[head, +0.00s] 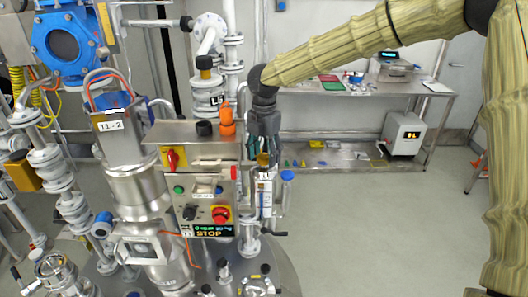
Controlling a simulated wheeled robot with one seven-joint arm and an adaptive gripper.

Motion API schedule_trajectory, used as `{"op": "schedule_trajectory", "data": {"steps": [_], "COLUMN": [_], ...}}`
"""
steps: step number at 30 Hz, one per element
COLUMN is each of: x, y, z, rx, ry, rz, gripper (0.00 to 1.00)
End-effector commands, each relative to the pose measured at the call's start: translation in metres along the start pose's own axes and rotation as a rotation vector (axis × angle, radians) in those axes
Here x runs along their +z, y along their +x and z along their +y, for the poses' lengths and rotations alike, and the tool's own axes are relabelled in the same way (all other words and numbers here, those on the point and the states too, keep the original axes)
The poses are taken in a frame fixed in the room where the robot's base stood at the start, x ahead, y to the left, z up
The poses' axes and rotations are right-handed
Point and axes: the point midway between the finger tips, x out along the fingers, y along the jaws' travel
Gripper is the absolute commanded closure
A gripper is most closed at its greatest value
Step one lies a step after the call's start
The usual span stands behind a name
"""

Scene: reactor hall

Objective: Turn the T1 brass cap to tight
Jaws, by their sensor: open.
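My gripper (264,146) points straight down in the head view, to the right of the control box. Its jaws are open. A small brass-coloured cap (263,159) shows at the fingertips, on top of a slim upright fitting with a white label (265,186). The label is too small to read surely. The cap is partly hidden by the fingers, and I cannot tell whether they touch it. How tight the cap sits cannot be seen.
A blue-capped bottle (286,190) is close right. A motor labelled T1-2 (112,126) stands further left. A steel bench (350,105) is behind; the floor at right is clear.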

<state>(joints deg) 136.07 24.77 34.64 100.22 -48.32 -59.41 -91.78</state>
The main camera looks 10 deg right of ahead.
Motion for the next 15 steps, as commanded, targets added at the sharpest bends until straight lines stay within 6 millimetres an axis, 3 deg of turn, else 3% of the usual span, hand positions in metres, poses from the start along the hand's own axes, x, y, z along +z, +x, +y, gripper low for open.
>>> {"op": "schedule_trajectory", "data": {"steps": [5, 12, 15], "x": [0.0000, 0.0000, 0.0000], "y": [-0.0001, -0.0003, -0.0003], "z": [0.0001, 0.0002, 0.0002], "rx": [0.000, 0.000, 0.000], "ry": [0.000, 0.000, 0.000], "rz": [0.000, 0.000, 0.000], "gripper": [0.46, 0.87, 0.91]}}
